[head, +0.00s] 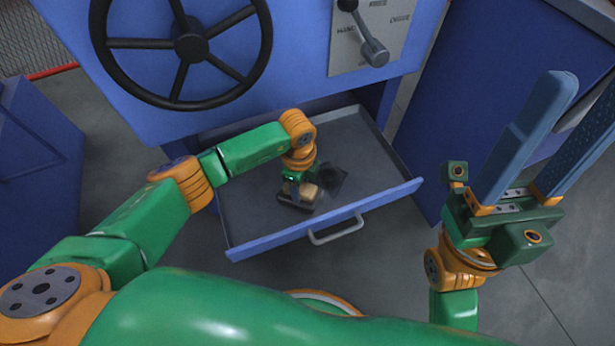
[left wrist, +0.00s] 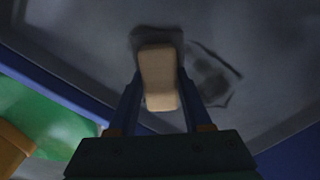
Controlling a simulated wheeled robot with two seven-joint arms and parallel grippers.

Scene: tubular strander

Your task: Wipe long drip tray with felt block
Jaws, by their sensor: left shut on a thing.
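The long drip tray (head: 250,212) is a grey, shallow drawer with a blue front and a silver handle, pulled out below the blue machine. My left gripper (head: 297,190) reaches down into the tray and is shut on the felt block (head: 308,193). The block is tan with a dark lower part; it also shows between the fingers in the left wrist view (left wrist: 158,75). It is low over the tray floor; whether it touches cannot be told. A dark smudge (head: 330,178) lies beside the block. My right gripper (head: 548,135) is raised at the right, its long blue fingers apart and empty.
A black handwheel (head: 190,45) and a grey lever (head: 374,52) on a pale plate are on the machine face above the tray. The tray handle (head: 336,232) sticks out in front. Blue cabinets stand at left and right. The floor in front is clear.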

